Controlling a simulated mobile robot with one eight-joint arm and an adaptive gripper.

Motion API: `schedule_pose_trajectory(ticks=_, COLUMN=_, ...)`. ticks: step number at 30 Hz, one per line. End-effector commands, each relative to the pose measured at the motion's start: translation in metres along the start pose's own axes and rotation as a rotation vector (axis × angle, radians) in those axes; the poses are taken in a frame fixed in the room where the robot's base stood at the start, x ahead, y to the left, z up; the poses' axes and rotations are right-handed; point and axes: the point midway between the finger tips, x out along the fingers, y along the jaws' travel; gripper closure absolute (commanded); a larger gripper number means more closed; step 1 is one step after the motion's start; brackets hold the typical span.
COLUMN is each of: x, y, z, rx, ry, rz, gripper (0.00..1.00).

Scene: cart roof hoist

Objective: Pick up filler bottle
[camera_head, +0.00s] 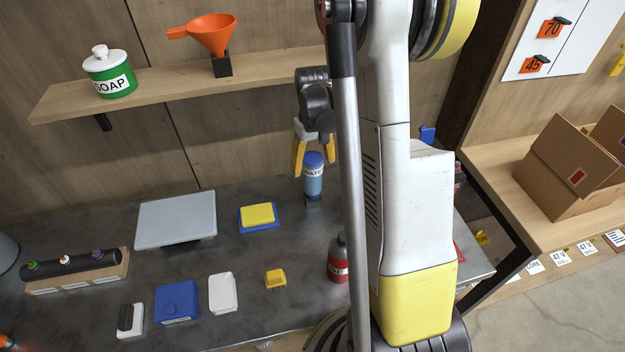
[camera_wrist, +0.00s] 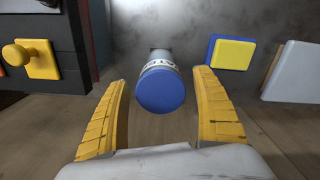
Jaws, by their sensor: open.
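A bottle with a blue cap and a white label (camera_head: 313,184) stands upright on a small dark block on the workbench; its label appears to read WATER. No label reading "filler" shows. My gripper (camera_head: 314,162) is above the bottle with its yellow fingers pointing down. In the wrist view, the bottle's blue cap (camera_wrist: 160,90) lies between the two spread fingers of my gripper (camera_wrist: 163,84), with a gap on each side. The gripper is open and holds nothing. My arm hides part of the bench to the right of the bottle.
A red bottle (camera_head: 338,262) stands nearer, partly behind my arm. A yellow sponge-like block on a blue base (camera_head: 258,215) and a grey plate (camera_head: 176,220) lie left of the blue-capped bottle. A shelf (camera_head: 160,86) with a green SOAP jar (camera_head: 110,75) and orange funnel (camera_head: 213,36) runs behind.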

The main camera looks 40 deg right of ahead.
Motion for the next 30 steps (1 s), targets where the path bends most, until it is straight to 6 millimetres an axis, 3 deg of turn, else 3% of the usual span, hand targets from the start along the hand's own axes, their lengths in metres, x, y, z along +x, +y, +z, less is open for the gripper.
schedule_pose_trajectory(ticks=3, x=0.0126, y=-0.0001, z=-0.0007, rx=0.000, ry=0.000, rz=0.000, gripper=0.22)
schedule_pose_trajectory(ticks=11, x=0.0131, y=-0.0002, z=-0.0006, rx=0.000, ry=0.000, rz=0.000, gripper=0.25)
schedule_pose_trajectory(ticks=15, x=0.0130, y=-0.0002, z=-0.0006, rx=0.000, ry=0.000, rz=0.000, gripper=0.68)
schedule_pose_trajectory(ticks=17, x=0.0130, y=-0.0002, z=-0.0007, rx=0.000, ry=0.000, rz=0.000, gripper=0.86)
schedule_pose_trajectory(ticks=18, x=0.0130, y=-0.0002, z=-0.0007, rx=0.000, ry=0.000, rz=0.000, gripper=0.90)
schedule_pose_trajectory(ticks=30, x=0.0082, y=-0.0002, z=-0.0007, rx=0.000, ry=0.000, rz=0.000, gripper=0.90)
